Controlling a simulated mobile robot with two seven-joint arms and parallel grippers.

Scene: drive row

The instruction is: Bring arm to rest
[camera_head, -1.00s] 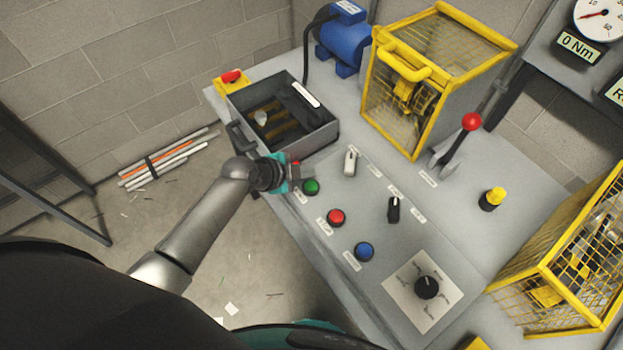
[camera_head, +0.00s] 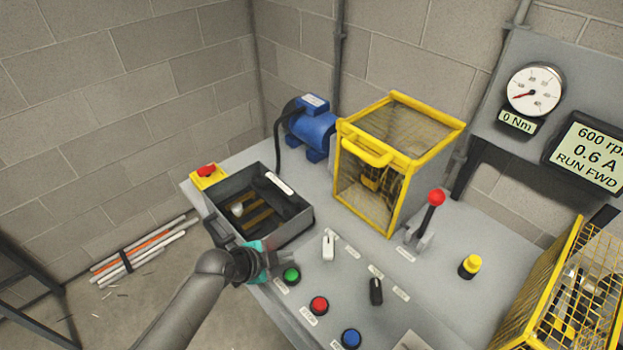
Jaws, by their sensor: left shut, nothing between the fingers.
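My left arm comes in from the lower left. My left gripper (camera_head: 277,266) is at the front edge of the grey bench, just left of and above the green button (camera_head: 291,275). Its fingers are small and partly hidden by the teal and dark wrist; it appears shut and empty. I cannot tell whether it touches the button or the panel. My right gripper is not in view.
Near the gripper are an open grey box (camera_head: 303,225), a white switch (camera_head: 328,247), a red button (camera_head: 319,305) and a blue button (camera_head: 351,338). Behind stand a yellow cage (camera_head: 388,226), a blue motor (camera_head: 313,130) and a red-knobbed lever (camera_head: 427,218). A display (camera_head: 588,155) reads RUN FWD.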

